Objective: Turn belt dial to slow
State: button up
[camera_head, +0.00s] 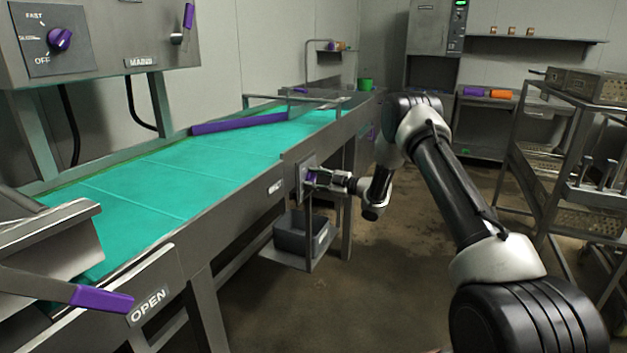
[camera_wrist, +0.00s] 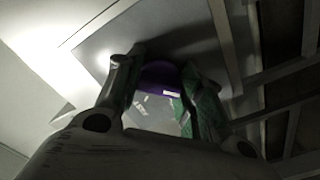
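A dial with a purple knob (camera_head: 60,39) sits on the grey control box at upper left, marked FAST, SLOW and OFF. Its pointer is too small to read surely. My gripper (camera_head: 314,175) is far from that dial, at a small grey plate (camera_head: 302,190) on the conveyor's side. In the wrist view, the fingers of my gripper (camera_wrist: 163,62) stand apart on either side of a purple knob (camera_wrist: 160,78) in front of a grey plate (camera_wrist: 150,35). The knob fills the gap between them, but I cannot tell whether they press on it.
A green conveyor belt (camera_head: 150,185) runs along the left, with a purple bar (camera_head: 240,123) across it. A purple-ended lever (camera_head: 102,299) is at lower left. A rack (camera_head: 560,110) stands right; the floor (camera_head: 340,300) between is clear.

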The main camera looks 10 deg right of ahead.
jog(key=c, duration=0.3)
jog(key=shift+m, duration=0.4)
jog(key=m, duration=0.4)
jog(key=shift+m, duration=2.5)
jog(key=o, duration=1)
